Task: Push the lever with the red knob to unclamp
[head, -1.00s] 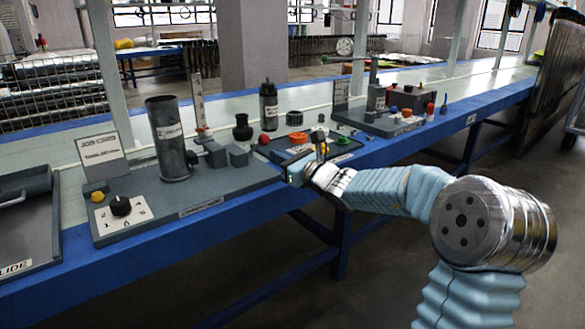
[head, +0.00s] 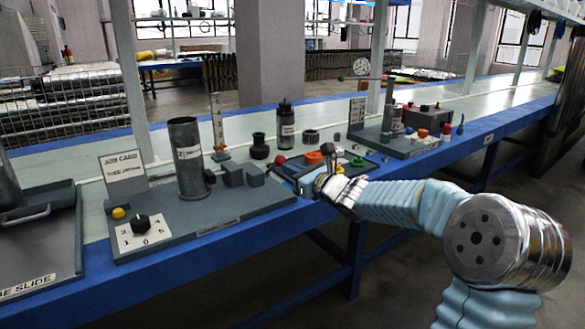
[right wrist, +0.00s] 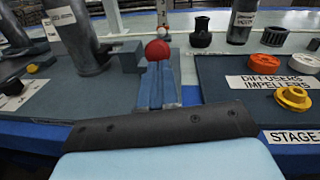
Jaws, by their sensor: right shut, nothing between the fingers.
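The round red knob (head: 281,159) stands at the right end of the grey clamp fixture, beside its grey blocks (head: 240,175). In the right wrist view the red knob (right wrist: 157,50) shows just beyond my fingertips, in line with them. The lever under the knob is mostly hidden by the fingers. My right gripper (head: 306,184) is shut and empty, at the table's front edge, to the right of and nearer than the knob. Its blue fingers (right wrist: 158,84) point toward the knob. I cannot tell whether they touch it. My left gripper is not in view.
A tall grey tube (head: 188,165) stands on the fixture base, with a black dial (head: 141,224) at its front left. Right of the knob lies a dark tray with orange (head: 314,158) and yellow parts (right wrist: 293,98).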

